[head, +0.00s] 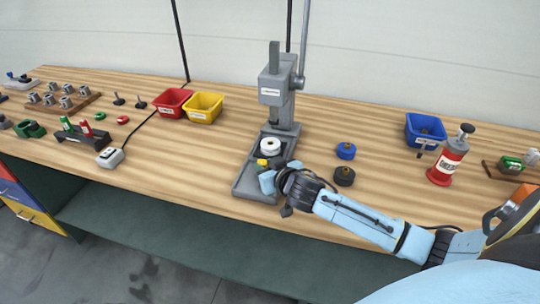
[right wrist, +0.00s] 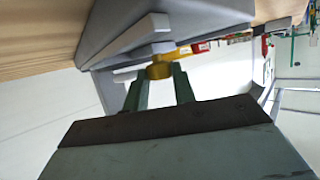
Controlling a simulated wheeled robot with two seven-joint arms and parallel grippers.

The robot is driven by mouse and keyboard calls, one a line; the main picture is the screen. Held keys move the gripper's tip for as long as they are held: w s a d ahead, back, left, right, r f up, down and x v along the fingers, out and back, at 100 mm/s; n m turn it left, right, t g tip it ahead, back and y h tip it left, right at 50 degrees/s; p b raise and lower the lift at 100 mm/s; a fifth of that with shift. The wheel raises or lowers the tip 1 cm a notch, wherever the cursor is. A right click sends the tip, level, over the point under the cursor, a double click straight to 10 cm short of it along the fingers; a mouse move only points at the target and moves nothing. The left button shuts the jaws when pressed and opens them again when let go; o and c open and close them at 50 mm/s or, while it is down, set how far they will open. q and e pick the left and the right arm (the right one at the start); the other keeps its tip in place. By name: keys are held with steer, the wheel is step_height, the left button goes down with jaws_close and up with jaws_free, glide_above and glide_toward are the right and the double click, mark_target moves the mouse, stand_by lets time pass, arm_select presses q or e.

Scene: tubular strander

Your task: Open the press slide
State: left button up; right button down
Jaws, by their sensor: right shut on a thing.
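The grey arbor press (head: 272,88) stands upright on the bench, with its lever raised at the right. Its flat slide tray (head: 243,186) lies at the front of the base. A white round part (head: 270,145) sits on the slide under the ram. My right gripper (head: 264,170) is at the front end of the slide, shut on a yellow knob (head: 262,162). The right wrist view shows the yellow knob (right wrist: 160,70) between the two green fingertips, beside the grey press parts (right wrist: 125,35). The fingers partly hide the knob. My left gripper is not in view.
Two round pieces, blue (head: 346,151) and black (head: 344,176), lie right of the press. A red can (head: 446,163) and a blue bin (head: 425,130) stand further right. Red (head: 172,102) and yellow (head: 204,108) bins are at the left.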

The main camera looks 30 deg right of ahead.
steer(key=s+a+p, duration=0.1)
steer(key=s+a, duration=0.1)
steer(key=a, duration=0.1)
steer(key=s+a, duration=0.3)
steer(key=shift+s+a+p, duration=0.25)
steer(key=shift+a+p, duration=0.05)
steer(key=shift+p, duration=0.1)
steer(key=c, duration=1.1)
jaws_free()
steer(key=shift+c, duration=0.2)
steer(key=d+v, duration=0.1)
steer(key=v, duration=1.2)
steer(key=shift+a+p, duration=0.3)
steer(key=shift+a, duration=0.15)
steer(key=shift+s+r, duration=0.15)
